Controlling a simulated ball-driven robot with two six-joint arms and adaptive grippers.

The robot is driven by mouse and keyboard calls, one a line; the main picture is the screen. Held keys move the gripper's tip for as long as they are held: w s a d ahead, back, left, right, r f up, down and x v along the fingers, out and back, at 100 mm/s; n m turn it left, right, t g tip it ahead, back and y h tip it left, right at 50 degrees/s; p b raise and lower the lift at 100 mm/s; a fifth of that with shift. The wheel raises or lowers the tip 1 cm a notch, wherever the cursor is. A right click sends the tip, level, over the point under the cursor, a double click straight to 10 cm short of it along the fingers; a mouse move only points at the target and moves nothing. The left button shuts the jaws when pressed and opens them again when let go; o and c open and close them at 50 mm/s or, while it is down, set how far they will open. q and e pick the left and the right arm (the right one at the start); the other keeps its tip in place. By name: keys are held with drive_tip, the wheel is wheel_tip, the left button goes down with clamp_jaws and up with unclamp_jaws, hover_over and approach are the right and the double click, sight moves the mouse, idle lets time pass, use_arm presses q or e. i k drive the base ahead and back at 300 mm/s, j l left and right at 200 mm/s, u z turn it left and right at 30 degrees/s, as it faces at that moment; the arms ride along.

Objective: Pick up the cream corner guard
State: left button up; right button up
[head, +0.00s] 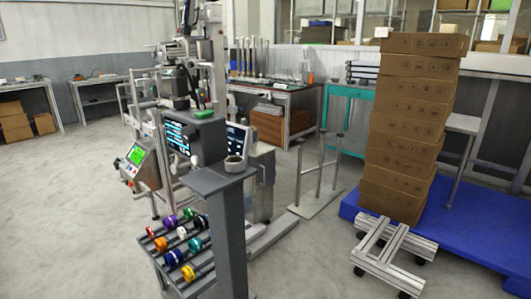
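A small whitish, block-like piece (381,32) sits at the top left corner of the tall stack of brown boxes (412,115). It is the only thing in view that looks like the cream corner guard, but it is too small to make out its exact shape. Neither of my grippers shows in the head view, and nothing is seen touching the piece.
The boxes stand on a blue platform (475,232). A low metal frame on casters (393,254) is in front of them. A dark grey stand (218,180) and a rack of coloured reels (180,245) fill the centre. Open floor (60,210) lies at left.

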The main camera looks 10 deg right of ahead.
sight(449, 28)
drive_tip(key=i+l+u, duration=0.1)
drive_tip(key=l, duration=0.5)
drive_tip(key=i+l+u, duration=0.1)
drive_tip(key=l, duration=0.55)
drive_tip(key=i+l+u, duration=0.1)
drive_tip(key=l, duration=0.5)
drive_tip(key=l+u, duration=0.1)
drive_tip(key=l, duration=0.5)
drive_tip(key=l+u, duration=0.1)
drive_tip(key=l, duration=0.45)
drive_tip(key=k+l+u, duration=0.1)
drive_tip(key=l, duration=1.05)
drive_tip(key=k+l+u, duration=0.15)
drive_tip(key=l, duration=0.4)
drive_tip(key=l+u, duration=0.1)
drive_tip(key=l, duration=0.45)
drive_tip(key=k, duration=0.05)
